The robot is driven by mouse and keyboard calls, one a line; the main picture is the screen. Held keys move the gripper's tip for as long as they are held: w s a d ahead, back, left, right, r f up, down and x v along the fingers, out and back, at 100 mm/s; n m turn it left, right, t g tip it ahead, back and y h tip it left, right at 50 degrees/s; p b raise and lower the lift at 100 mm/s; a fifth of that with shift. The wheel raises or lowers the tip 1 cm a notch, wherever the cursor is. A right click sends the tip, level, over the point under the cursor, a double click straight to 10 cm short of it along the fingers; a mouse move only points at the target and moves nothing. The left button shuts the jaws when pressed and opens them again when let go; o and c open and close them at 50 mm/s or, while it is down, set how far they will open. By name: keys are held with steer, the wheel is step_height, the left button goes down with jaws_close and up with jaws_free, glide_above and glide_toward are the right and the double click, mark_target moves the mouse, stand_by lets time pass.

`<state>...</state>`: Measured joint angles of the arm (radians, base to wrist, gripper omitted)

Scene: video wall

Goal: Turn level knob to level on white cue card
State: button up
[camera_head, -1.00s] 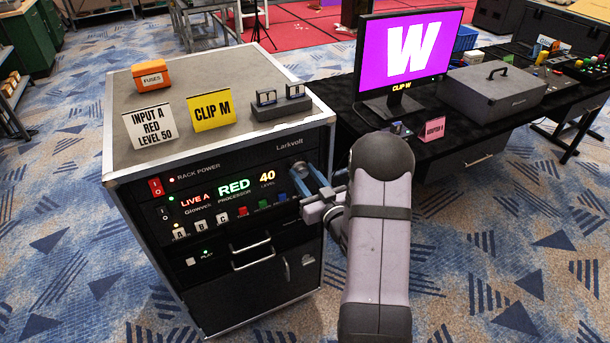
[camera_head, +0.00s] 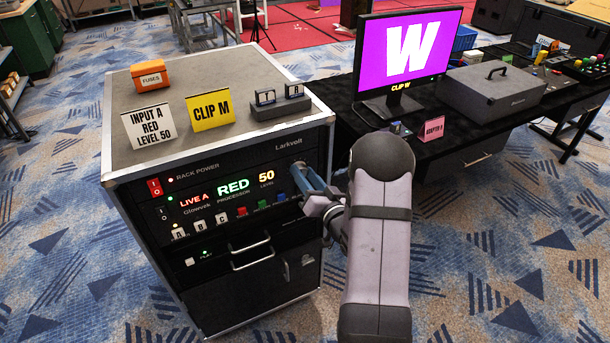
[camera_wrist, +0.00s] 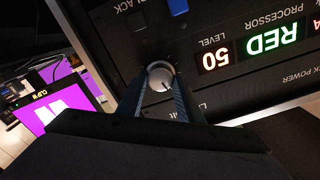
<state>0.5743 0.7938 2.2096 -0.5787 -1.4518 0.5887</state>
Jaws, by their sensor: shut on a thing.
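The level knob (camera_wrist: 160,76) is a round silver dial with a dark pointer mark in the wrist view, on the front of the rack processor. My gripper (camera_head: 302,178) is shut on it, one finger on each side; in the head view the fingers hide the knob. The level display (camera_head: 266,174) beside it reads 50 in amber; it also shows upside down in the wrist view (camera_wrist: 216,57). The white cue card (camera_head: 151,126) stands on top of the rack and reads "INPUT A RED LEVEL 50". The green display (camera_head: 233,187) reads RED, and a red one (camera_head: 194,200) reads LIVE A.
Buttons A, B, C (camera_head: 201,226) and coloured buttons sit below the displays. A yellow CLIP M card (camera_head: 211,111), an orange fuse box (camera_head: 151,74) and a small dark holder (camera_head: 280,107) are on the rack top. A monitor (camera_head: 411,52) shows a white W on purple.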

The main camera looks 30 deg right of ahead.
steer(key=shift+w+r, duration=0.15)
steer(key=shift+r, duration=0.1)
steer(key=o, duration=1)
steer(key=shift+f, duration=0.15)
steer(key=shift+s+b, duration=0.85)
steer(key=shift+s, duration=2.8)
